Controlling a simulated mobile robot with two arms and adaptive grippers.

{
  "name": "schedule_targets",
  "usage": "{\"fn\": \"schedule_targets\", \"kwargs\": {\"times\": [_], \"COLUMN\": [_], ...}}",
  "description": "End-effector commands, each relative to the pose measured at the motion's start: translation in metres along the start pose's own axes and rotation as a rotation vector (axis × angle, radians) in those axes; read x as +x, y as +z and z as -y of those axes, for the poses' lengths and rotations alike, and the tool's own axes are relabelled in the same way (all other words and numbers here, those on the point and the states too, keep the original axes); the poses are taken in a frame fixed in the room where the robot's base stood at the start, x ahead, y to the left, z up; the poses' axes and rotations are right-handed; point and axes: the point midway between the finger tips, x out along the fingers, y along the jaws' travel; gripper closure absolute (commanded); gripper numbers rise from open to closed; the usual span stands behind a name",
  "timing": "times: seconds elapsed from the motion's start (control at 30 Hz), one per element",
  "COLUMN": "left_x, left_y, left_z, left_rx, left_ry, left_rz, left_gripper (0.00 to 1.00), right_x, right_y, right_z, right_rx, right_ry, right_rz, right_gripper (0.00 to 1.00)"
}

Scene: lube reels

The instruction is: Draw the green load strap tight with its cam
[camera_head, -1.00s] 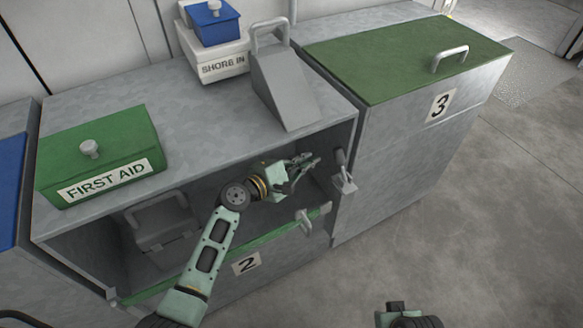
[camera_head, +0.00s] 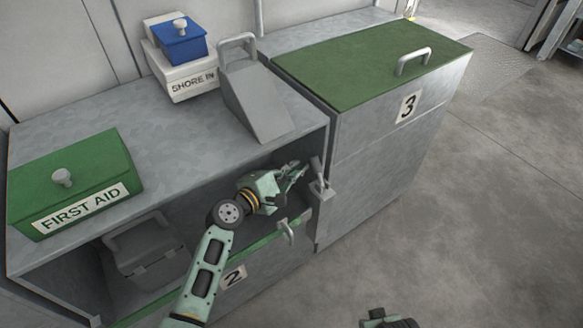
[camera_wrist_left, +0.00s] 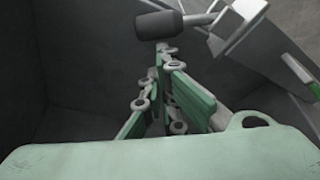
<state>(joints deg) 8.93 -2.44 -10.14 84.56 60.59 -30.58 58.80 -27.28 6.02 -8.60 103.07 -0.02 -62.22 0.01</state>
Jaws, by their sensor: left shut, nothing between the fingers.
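My left gripper (camera_head: 297,171) reaches into the open front of bin 2. Its fingers (camera_wrist_left: 165,100) are together with nothing between them. Just right of the fingertips, a metal lever with a dark grip (camera_head: 317,166) hangs from a bracket at the bin's right front edge. In the left wrist view the dark grip (camera_wrist_left: 158,24) lies across the top, beyond the fingers, and its metal bracket (camera_wrist_left: 240,25) is at upper right. I cannot tell whether they touch. A green strip (camera_head: 255,247) runs along bin 2's front edge; I cannot tell whether it is the strap.
A grey case (camera_head: 145,255) stands inside bin 2 at left. A green first aid box (camera_head: 75,180), a grey wedge (camera_head: 258,103) and a white box (camera_head: 185,80) stand on top. A grey handle (camera_head: 286,231) sticks out in front. Closed bin 3 (camera_head: 390,150) is at right; the floor there is clear.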

Motion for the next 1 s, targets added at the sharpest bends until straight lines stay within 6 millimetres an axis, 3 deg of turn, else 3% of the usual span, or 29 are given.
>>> {"fn": "schedule_targets", "kwargs": {"times": [0.77, 1.0], "left_x": [-0.003, -0.006], "left_y": [0.010, 0.018], "left_z": [-0.005, -0.006], "left_rx": [0.135, 0.233], "left_ry": [0.049, 0.085], "left_rz": [0.001, 0.003], "left_gripper": [1.00, 1.00], "right_x": [-0.029, -0.056], "right_y": [-0.016, -0.021], "right_z": [-0.002, -0.005], "right_rx": [0.006, 0.005], "right_ry": [0.002, 0.008], "right_rz": [-0.020, -0.034], "right_gripper": [1.00, 1.00]}}
